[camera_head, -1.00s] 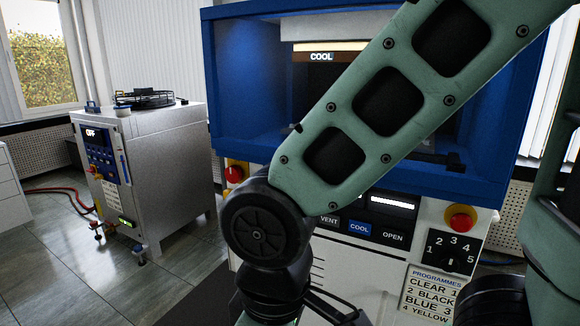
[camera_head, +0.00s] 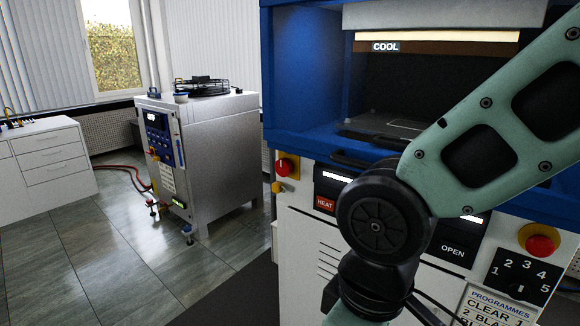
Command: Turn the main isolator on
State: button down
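Which control is the main isolator I cannot tell for sure. A grey cabinet (camera_head: 215,150) at the left has a blue control panel with a small display reading OFF (camera_head: 152,117), and a small red and yellow control (camera_head: 153,153) on its front. The blue and white press (camera_head: 300,230) in front of me carries a red knob on a yellow plate (camera_head: 286,167) at its left and a red mushroom button on yellow (camera_head: 539,242) at its right. My arm crosses the press front at the right. My gripper is below the picture, out of view.
The press opening shows a COOL sign (camera_head: 385,46). A numbered selector (camera_head: 522,282) sits at lower right. Red hoses (camera_head: 128,174) lie on the floor left of the cabinet. White drawers (camera_head: 45,165) stand at far left. The tiled floor (camera_head: 110,250) between is clear.

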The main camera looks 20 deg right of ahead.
aim_at(284, 168)
jog(key=i+j, duration=0.15)
jog(key=j, duration=0.15)
jog(key=i+j, duration=0.2)
jog(key=j, duration=0.15)
jog(key=i+j, duration=0.15)
jog(key=j, duration=0.15)
jog(key=i+j, duration=0.2)
jog(key=j+z, duration=0.05)
jog(key=j, duration=0.05)
